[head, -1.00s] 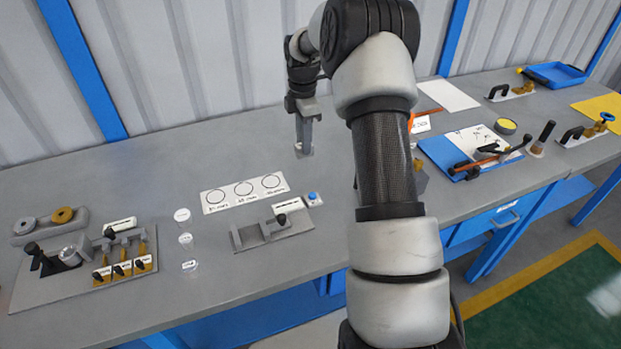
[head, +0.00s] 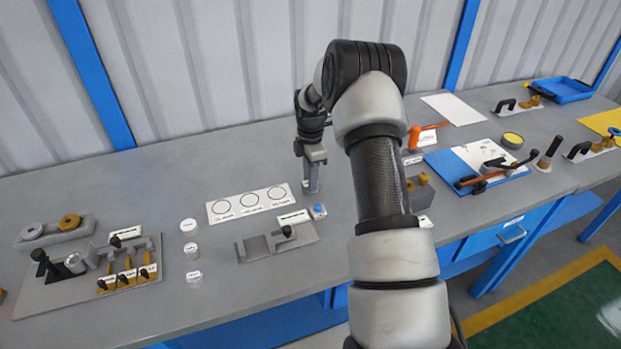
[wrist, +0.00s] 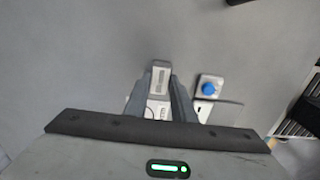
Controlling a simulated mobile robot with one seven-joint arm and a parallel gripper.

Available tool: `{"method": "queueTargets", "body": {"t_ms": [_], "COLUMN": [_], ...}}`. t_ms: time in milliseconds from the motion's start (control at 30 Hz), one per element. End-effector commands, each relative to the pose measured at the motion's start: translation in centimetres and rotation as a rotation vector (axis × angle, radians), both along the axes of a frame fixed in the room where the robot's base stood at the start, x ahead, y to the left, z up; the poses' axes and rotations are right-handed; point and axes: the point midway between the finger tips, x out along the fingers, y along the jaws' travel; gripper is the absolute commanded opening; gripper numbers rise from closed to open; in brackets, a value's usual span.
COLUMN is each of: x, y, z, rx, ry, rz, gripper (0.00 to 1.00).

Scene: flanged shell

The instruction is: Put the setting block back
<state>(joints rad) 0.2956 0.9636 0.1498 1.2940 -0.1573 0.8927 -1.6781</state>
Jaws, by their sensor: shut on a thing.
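My gripper (head: 312,188) hangs low over the bench, just behind the small white box with a blue button (head: 319,211). In the wrist view my gripper (wrist: 161,90) is shut on a small light grey block, the setting block (wrist: 160,76), which shows between the fingertips. In the head view the block is too small to tell from the fingers. I cannot tell whether it touches the bench. The button box (wrist: 209,87) stands right of the fingers in the wrist view, apart from the block.
A grey fixture (head: 262,246) stands in front of my gripper. A white card with three circles (head: 248,204) lies to the left. Several small clear containers (head: 190,250) and a grey tool plate (head: 60,297) are further left. A blue-and-white board (head: 445,163) lies right.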

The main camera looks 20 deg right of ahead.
Motion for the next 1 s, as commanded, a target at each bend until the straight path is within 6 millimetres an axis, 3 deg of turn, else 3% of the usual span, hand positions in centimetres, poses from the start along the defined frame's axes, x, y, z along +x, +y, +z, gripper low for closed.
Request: {"method": "queueTargets", "body": {"t_ms": [100,133,233,633,1000], "x": [0.0,0.0,0.0,0.1,0.0], "y": [0.0,0.0,0.0,0.0,0.0], "z": [-0.4,-0.3,-0.3,0.6,8.0], "rx": [0.0,0.0,0.0,0.0,0.0], "ry": [0.0,0.0,0.0,-0.002,-0.003], "rz": [0.0,0.0,0.0,0.0,-0.001], "gripper": [0.0,0.26,0.42,0.42,0.42]}}
